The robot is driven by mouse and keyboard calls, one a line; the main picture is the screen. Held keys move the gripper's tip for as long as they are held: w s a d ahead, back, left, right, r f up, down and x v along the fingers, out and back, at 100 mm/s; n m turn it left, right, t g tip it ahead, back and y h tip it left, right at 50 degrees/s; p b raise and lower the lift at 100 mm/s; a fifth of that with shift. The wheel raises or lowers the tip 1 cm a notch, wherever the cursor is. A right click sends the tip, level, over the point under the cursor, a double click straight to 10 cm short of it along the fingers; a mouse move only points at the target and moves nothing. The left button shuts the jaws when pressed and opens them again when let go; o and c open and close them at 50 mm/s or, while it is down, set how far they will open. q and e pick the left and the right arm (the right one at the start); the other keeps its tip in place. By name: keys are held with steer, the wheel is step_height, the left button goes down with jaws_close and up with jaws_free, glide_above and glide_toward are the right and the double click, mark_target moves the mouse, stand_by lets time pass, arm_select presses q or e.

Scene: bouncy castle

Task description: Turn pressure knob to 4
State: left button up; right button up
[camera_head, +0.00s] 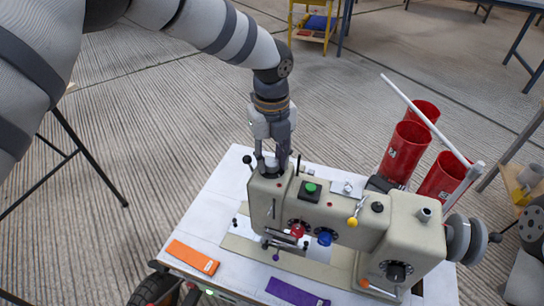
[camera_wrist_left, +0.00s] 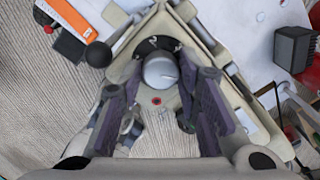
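The beige sewing machine (camera_head: 335,225) stands on a white table (camera_head: 215,215). A round silver knob, which I take as the pressure knob (camera_wrist_left: 160,71), sits on top of the machine's left end, with a dark dial and white marks behind it. My left gripper (camera_head: 276,160) points straight down over that end. In the left wrist view its two purple-grey fingers (camera_wrist_left: 162,88) are apart on either side of the knob, with gaps showing. The number the knob points to is too small to read. My right gripper is out of view.
A green button (camera_head: 310,188), a yellow ball lever (camera_head: 352,222), and red and blue dials (camera_head: 325,237) are on the machine.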

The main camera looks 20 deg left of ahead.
mark_target(272, 162)
arm_select(q)
step_height(272, 162, up, 12)
stand_by(0.6)
